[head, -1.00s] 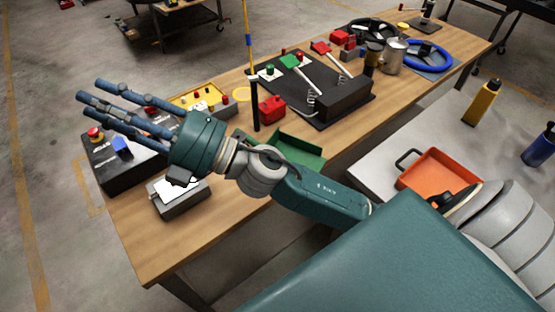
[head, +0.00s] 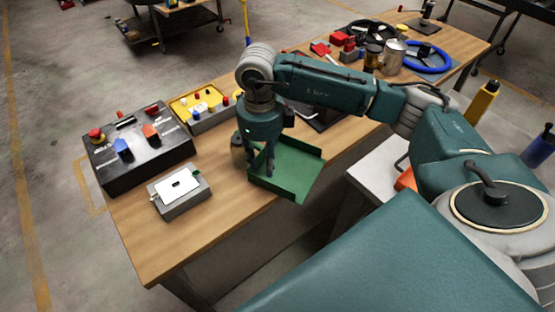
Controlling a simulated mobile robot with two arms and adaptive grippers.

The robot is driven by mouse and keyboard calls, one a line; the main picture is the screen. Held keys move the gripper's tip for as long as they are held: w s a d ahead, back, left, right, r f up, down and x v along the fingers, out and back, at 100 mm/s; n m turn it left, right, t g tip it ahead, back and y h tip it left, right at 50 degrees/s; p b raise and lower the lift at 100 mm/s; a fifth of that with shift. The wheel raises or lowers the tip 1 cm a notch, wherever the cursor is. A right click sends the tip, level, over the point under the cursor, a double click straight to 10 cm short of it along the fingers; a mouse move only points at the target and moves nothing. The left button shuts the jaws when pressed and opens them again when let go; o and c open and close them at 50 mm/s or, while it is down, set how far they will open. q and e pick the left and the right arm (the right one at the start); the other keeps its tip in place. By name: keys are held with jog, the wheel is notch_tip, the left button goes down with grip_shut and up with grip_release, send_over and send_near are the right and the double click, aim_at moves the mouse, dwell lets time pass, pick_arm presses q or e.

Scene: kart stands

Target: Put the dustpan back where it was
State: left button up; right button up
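The green dustpan (head: 292,172) is at the front edge of the wooden table, its open side toward the lower right and its near part reaching past the table edge in the picture. I cannot tell whether it rests or is slightly raised. My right gripper (head: 262,168) points down at the dustpan's left end, its fingers close together and overlapping the pan's rim. The handle is not clearly visible, and I cannot tell whether the fingers grip it. My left gripper is not in view.
A black control box (head: 140,165), a grey box with a white plate (head: 180,190) and a yellow tray (head: 207,122) stand left of the gripper. A blue steering wheel (head: 427,55) lies at the far end.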

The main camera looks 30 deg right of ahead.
aim_at(262, 188)
notch_tip(262, 188, down, 3)
jog(key=shift+r+p, duration=0.1)
jog(key=shift+p, duration=0.2)
jog(key=shift+a+f+p, duration=0.15)
jog(key=shift+f+p, duration=0.15)
jog(key=f+p, duration=0.2)
jog(key=f, duration=0.1)
jog(key=shift+a+f, duration=0.3)
jog(key=shift+a, duration=0.1)
jog(key=shift+f, duration=0.5)
jog(key=shift+w, duration=0.1)
grip_shut()
